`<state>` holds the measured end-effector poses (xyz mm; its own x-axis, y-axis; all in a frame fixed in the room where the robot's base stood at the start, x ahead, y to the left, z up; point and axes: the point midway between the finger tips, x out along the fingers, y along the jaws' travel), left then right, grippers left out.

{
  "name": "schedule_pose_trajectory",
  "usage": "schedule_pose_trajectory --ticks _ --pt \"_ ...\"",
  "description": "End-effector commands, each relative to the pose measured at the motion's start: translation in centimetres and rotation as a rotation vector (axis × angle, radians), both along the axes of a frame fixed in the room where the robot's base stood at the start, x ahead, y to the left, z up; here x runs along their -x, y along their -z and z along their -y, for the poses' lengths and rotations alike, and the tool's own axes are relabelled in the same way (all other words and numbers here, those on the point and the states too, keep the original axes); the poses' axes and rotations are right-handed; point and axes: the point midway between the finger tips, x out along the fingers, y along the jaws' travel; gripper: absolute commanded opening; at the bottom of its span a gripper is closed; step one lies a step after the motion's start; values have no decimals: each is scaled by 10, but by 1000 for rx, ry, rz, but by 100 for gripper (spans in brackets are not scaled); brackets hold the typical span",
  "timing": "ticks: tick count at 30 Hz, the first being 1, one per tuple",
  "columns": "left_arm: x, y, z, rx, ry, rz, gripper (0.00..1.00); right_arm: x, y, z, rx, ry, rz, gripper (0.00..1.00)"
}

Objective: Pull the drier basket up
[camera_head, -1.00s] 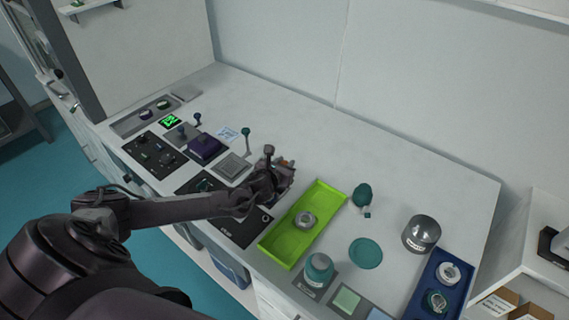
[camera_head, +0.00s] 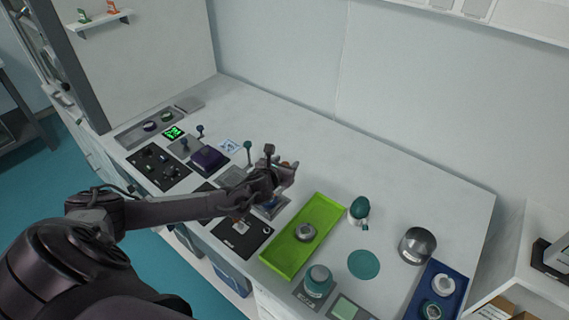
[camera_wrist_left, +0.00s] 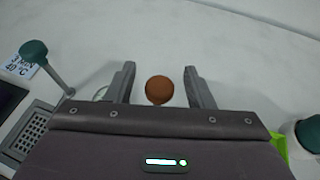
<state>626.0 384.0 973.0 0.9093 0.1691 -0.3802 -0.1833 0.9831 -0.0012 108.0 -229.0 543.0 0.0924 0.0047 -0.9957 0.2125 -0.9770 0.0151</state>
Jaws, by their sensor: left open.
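My left gripper (camera_head: 286,176) is open above the back edge of the equipment row, left of the green tray. In the left wrist view its two fingers (camera_wrist_left: 163,88) stand on either side of a round brown-orange knob (camera_wrist_left: 159,89), with a gap visible on each side. I take the knob to be the top of the drier basket's handle, but cannot be sure. The basket itself is hidden under my gripper. A bluish part (camera_head: 271,208) shows just below the gripper in the head view. My right gripper is not in view.
A green-knobbed lever (camera_head: 248,150) and a "3 MIN 40 °C" card (camera_wrist_left: 20,64) stand left of the gripper, near a metal grate (camera_wrist_left: 33,133). The table behind is clear.

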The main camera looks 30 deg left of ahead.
Motion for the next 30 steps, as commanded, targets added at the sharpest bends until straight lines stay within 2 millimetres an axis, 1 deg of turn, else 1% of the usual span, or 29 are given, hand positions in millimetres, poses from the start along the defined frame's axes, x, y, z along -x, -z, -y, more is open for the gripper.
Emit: schedule_pose_trajectory --ticks 5,12,18,22,30 --pt "10 -2 1 -3 1 -1 48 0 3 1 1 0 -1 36" --pt "43 -15 7 -3 2 -2 48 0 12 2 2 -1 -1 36" --pt "64 -26 12 -2 2 1 48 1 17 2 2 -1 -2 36" --pt "70 -29 13 0 0 1 48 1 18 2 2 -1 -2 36" --pt "71 -30 13 1 0 1 48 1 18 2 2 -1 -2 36"
